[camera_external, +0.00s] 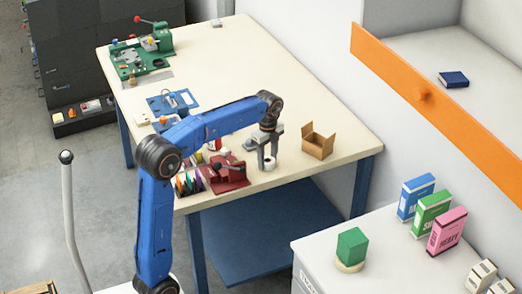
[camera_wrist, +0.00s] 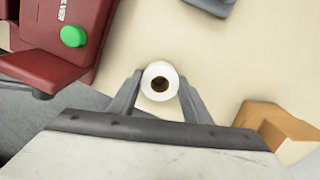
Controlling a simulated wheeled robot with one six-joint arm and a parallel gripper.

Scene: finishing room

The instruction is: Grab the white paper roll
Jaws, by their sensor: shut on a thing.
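The white paper roll (camera_wrist: 171,77) stands upright on the cream table, its dark core hole facing up in the wrist view. In the external view the roll (camera_external: 269,164) shows low between the fingers, near the table's front edge. My gripper (camera_wrist: 159,86) has one finger on each side of the roll and is shut on it. The gripper (camera_external: 268,161) points straight down in the external view. The roll's lower part is mostly hidden in the wrist view.
A dark red device (camera_external: 226,172) with a green button (camera_wrist: 73,36) is close on the left. An open cardboard box (camera_external: 318,145) stands to the right. A blue board (camera_external: 172,103) and a green machine (camera_external: 140,60) lie farther back. The table's back right is clear.

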